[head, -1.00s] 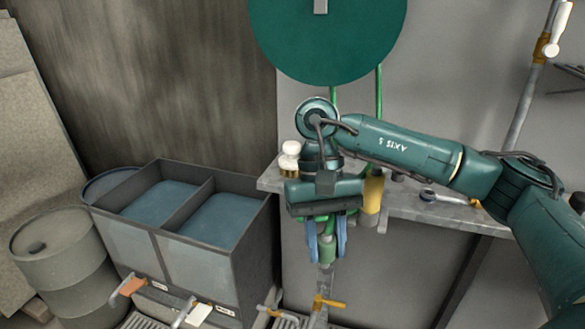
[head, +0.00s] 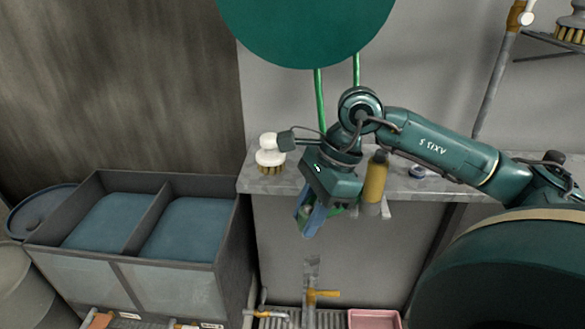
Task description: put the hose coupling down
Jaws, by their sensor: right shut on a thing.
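My right gripper (head: 309,220) is in front of the edge of the grey shelf. Its blue fingers point down and slightly left, and it is shut on the hose coupling (head: 302,212). Only a small green part of the coupling shows between the fingers; the rest is hidden. The coupling is held in the air at the shelf's front, below its top. A green hose (head: 320,100) hangs from the dark green reel (head: 310,25) and passes behind my wrist. My left gripper is not in view.
On the grey shelf (head: 440,185) stand a white-topped brush (head: 270,157) at left and a yellow cylinder (head: 375,182) close right of my gripper. A two-part bin (head: 185,262) stands left.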

